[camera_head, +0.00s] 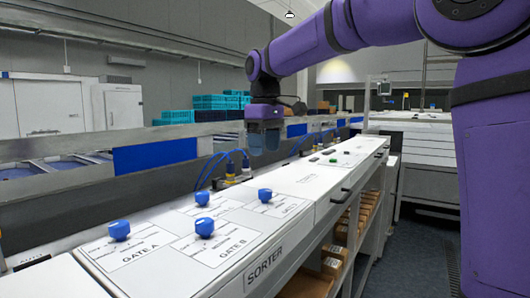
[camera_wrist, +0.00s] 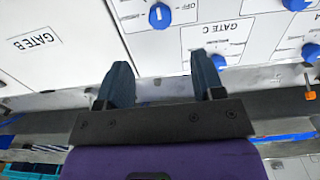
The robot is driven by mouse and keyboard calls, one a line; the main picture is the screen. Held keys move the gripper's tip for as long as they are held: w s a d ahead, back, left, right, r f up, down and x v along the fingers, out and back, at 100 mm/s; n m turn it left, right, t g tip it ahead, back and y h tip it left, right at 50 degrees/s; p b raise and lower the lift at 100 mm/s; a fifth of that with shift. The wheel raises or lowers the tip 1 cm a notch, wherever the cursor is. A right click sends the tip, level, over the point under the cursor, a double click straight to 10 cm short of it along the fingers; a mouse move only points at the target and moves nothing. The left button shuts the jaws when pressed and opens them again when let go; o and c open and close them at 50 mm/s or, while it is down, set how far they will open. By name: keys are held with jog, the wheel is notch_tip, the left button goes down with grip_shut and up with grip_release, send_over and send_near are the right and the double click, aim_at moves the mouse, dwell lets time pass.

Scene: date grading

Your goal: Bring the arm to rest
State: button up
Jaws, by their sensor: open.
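My purple arm reaches in from the right in the head view. My gripper (camera_head: 265,138) hangs above the far edge of the white sorter panel (camera_head: 265,225), near the blue cables, and is not touching it. In the wrist view my gripper (camera_wrist: 163,85) shows two dark blue-grey fingers standing apart, with nothing between them. Past the fingertips lie the panel and a label reading GATE C (camera_wrist: 220,36). A blue knob (camera_wrist: 160,15) marked with a white line sits ahead of the fingertips.
Several blue knobs, one at GATE A (camera_head: 119,230), stand up from the panel. Blue cables (camera_head: 222,163) rise at its far edge. A metal-railed conveyor (camera_head: 60,165) runs behind. Shelves with boxes (camera_head: 335,258) sit under the counter. Clear floor (camera_head: 410,240) lies to the right.

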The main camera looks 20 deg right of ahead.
dwell(0.3)
jog(key=s+d+f+m+t, duration=0.1)
jog(key=s+d+f+m, duration=0.1)
jog(key=s, duration=0.7)
jog(key=s+d+f+m+t, duration=0.2)
jog(key=s+f, duration=0.3)
jog(key=s, duration=0.5)
jog(key=s+d+f+m+t, duration=0.2)
jog(key=s+d+f+m, duration=0.1)
jog(key=s, duration=0.7)
jog(key=shift+f, duration=0.45)
jog(key=shift+s, duration=0.1)
